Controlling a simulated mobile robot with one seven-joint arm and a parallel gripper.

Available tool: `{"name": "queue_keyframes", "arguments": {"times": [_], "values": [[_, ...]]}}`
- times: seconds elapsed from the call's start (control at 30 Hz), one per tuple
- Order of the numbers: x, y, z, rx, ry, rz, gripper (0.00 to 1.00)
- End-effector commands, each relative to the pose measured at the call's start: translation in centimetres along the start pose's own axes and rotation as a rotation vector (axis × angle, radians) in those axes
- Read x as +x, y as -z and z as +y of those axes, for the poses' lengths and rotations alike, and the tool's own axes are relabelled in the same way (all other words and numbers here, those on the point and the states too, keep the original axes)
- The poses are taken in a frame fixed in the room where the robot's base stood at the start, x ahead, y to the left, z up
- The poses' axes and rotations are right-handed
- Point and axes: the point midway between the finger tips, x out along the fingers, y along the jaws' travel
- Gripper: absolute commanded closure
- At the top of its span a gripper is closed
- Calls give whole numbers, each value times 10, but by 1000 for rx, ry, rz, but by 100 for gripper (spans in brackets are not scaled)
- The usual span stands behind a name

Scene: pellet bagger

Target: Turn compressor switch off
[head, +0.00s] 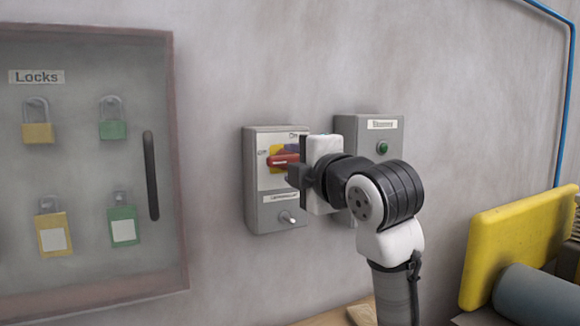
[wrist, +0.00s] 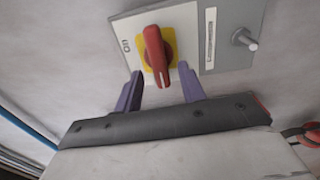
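The compressor switch is a grey box (head: 276,215) on the wall with a light plate and a red rotary handle (head: 281,160) on a yellow base. In the head view the handle lies roughly horizontal, with "On" marked at the upper right and a small, blurred mark at left. The red handle (wrist: 154,48) also shows in the wrist view, running up and down the picture. My gripper (wrist: 160,80) is open, its two purple fingers apart on either side of the handle's near end. In the head view my gripper (head: 293,163) covers the switch's right side; contact cannot be told.
A second grey box (head: 391,145) with a green button is partly behind my arm. A lock cabinet (head: 85,270) is at left; a yellow panel (head: 505,240) stands at lower right.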

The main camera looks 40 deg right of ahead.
Motion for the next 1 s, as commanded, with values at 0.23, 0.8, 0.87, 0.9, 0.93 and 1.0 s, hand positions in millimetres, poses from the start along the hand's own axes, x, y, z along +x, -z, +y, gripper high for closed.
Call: {"name": "queue_keyframes", "arguments": {"times": [0.23, 0.8, 0.87, 0.9, 0.93, 1.0], "values": [[-59, 0, -3, -4, -3, -3, 60], [-115, 1, 0, -2, -1, 0, 60], [-115, 1, 0, -2, -1, 0, 60], [-115, 1, 0, -2, -1, 0, 60], [-115, 1, 0, -2, -1, 0, 60], [-115, 1, 0, -2, -1, 0, 60]]}}
